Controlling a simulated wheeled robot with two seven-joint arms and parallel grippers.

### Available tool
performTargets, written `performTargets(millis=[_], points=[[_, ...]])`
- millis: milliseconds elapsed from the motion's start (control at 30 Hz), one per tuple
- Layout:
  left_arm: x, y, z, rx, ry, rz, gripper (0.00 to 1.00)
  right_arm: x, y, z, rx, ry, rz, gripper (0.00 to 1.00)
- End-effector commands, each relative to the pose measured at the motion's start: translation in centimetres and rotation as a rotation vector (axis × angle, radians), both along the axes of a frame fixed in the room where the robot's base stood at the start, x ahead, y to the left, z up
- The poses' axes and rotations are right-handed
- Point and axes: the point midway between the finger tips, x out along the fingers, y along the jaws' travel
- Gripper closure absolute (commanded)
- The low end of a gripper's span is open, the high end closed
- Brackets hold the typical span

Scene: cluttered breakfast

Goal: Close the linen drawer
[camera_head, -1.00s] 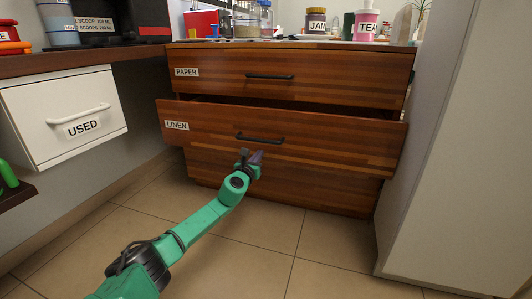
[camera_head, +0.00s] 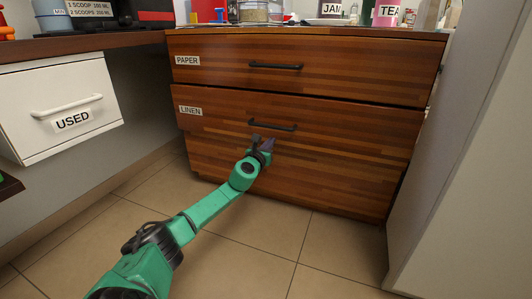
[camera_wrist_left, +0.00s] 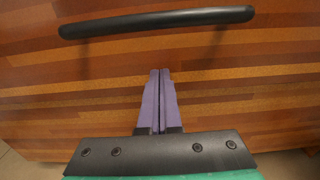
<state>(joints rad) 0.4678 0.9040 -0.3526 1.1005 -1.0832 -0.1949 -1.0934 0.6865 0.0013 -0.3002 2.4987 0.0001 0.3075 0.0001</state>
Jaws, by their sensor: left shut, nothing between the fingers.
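The linen drawer (camera_head: 340,135) is the wooden drawer labelled LINEN, under the one labelled PAPER. I cannot tell whether the tips touch the wood. My right gripper is out of view.
The paper drawer (camera_head: 330,75) above is shut. A white drawer labelled USED (camera_head: 60,108) is at the left. A pale cabinet side (camera_head: 465,190) stands close on the right. Jars and tins crowd the countertop. The tiled floor (camera_head: 255,265) in front is clear.

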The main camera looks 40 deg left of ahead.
Motion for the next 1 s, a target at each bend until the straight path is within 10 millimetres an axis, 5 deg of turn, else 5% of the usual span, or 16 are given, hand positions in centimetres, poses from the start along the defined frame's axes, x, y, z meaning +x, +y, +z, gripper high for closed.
performTargets(millis=[1000], points=[[2.8, 1.0, -0.1, 0.001, 0.0, 0.0, 1.0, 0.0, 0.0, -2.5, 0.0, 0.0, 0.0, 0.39]])
